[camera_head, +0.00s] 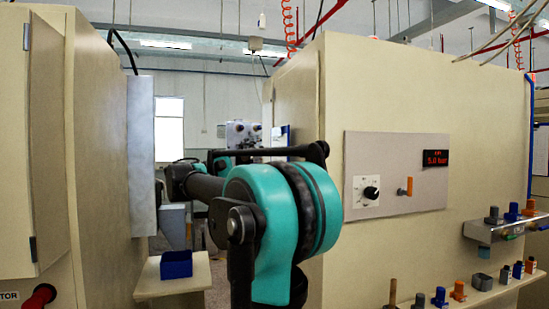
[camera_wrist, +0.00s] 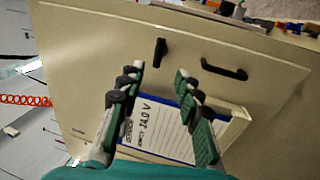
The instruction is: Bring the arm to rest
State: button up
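My arm (camera_head: 280,220) stretches forward between two beige cabinets in the head view, its teal joint large in the foreground. My gripper is hidden behind the arm there. In the wrist view my gripper (camera_wrist: 159,70) is open, its two dark-padded fingers apart. Nothing is visibly gripped. Beyond and between the fingers is a blue-edged white card (camera_wrist: 165,125) reading "24.0 V", on a beige cabinet panel (camera_wrist: 100,50). I cannot tell how far the fingers are from the card. A black latch and a black handle (camera_wrist: 224,67) are on the same panel.
The left cabinet (camera_head: 105,150) and right cabinet (camera_head: 430,100) flank my arm closely. A blue bin (camera_head: 176,264) stands on a small shelf at lower left. The right cabinet carries a control panel (camera_head: 395,174) with knob and display, and shelves of small coloured parts (camera_head: 459,290).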

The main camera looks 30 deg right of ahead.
jog(key=shift+a, duration=0.25)
dwell(0.3)
jog(key=s+a+f+n+t+y, duration=0.1)
jog(key=s+f+n+t+y, duration=0.3)
jog(key=f, duration=1.4)
jog(key=s+a+f+t+y, duration=0.15)
jog(key=f+y, duration=0.35)
jog(key=f, duration=1.3)
jog(key=s+a+f+t+y, duration=0.1)
jog(key=s+a+f+y, duration=0.1)
jog(key=a+f, duration=0.4)
jog(key=s+a+f+t+y, duration=0.1)
jog(key=s+a+f+y, duration=0.2)
jog(key=f, duration=0.6)
jog(key=s+a+f+m+t+y, duration=0.1)
jog(key=s+a+f+y, duration=0.2)
jog(key=a+f+y, duration=0.2)
jog(key=a+f, duration=0.2)
jog(key=a, duration=0.2)
jog(key=shift+a+f+y, duration=0.2)
jog(key=shift+a+y, duration=0.1)
jog(key=shift+a, duration=0.1)
jog(key=shift+t, duration=0.25)
jog(key=shift+c, duration=0.2)
